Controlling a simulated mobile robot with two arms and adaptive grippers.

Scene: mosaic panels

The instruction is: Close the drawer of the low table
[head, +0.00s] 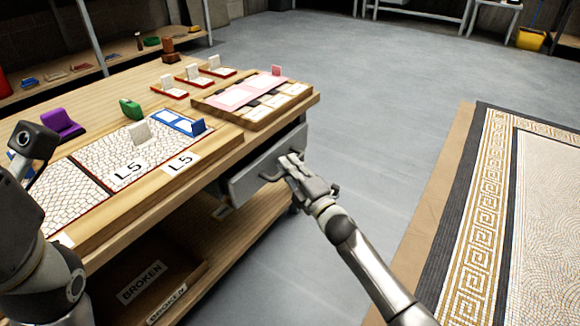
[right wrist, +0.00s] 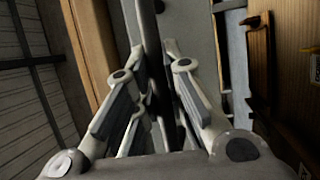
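The low table (head: 100,232) has a wooden top and a grey drawer (head: 252,176) below its right edge. The drawer front stands out from under the top, so it looks partly open. A dark handle (head: 270,178) shows on the front. My right gripper (head: 292,165) is at the right part of the drawer front, very close to it; contact is unclear. In the right wrist view its fingers (right wrist: 153,85) flank a dark upright strip, and I cannot tell if they grip it. My left arm is at the left edge; its fingers cannot be made out.
Mosaic panels (head: 130,157) and a wooden tray (head: 258,112) with pink and white pieces lie on the top. A box marked BROKEN (head: 140,283) sits on the lower shelf. Grey floor (head: 375,130) beside the drawer is clear.

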